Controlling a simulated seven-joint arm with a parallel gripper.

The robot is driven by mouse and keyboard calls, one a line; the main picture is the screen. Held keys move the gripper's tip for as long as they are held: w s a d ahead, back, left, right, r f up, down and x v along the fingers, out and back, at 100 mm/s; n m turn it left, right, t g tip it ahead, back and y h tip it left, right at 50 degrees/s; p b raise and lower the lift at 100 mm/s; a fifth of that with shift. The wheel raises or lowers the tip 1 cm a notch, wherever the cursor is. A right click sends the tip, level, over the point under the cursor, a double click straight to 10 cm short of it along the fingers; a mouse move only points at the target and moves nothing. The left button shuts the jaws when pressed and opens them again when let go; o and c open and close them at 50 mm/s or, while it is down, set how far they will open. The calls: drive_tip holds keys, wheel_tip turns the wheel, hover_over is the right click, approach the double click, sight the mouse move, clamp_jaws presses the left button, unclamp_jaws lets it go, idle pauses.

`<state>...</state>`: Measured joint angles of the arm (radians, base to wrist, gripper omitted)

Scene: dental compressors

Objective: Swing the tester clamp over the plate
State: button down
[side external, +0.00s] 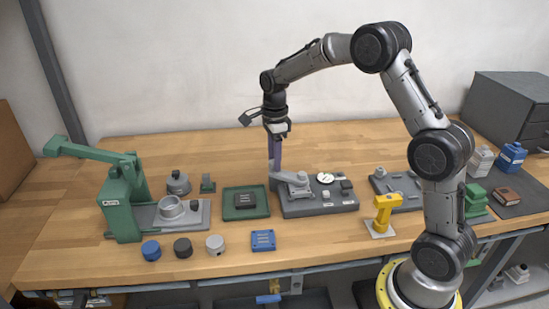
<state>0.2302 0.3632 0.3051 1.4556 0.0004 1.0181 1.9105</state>
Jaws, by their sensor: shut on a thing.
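The tester (318,207) is a dark grey base block on the bench, centre of the view, with small labels on its front edge. A light grey clamp arm (296,180) stands at its left side, above a round grey part. My gripper (275,165) points straight down at the left back of the tester. It is shut, and its fingers meet the clamp's raised left end; the contact itself is small and partly hidden. I cannot tell which piece is the plate.
Left of the tester is a green tray (262,211) with a dark block. Further left stands a green press (121,205). Round caps and a blue block (263,240) lie in front. A yellow tool (384,212) stands right. The bench behind the tester is clear.

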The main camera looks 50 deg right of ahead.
drive_tip(key=shift+r+m, duration=0.1)
drive_tip(key=shift+m, duration=1)
drive_tip(key=shift+c, duration=2.3)
unclamp_jaws()
wheel_tip(320, 180, up, 14)
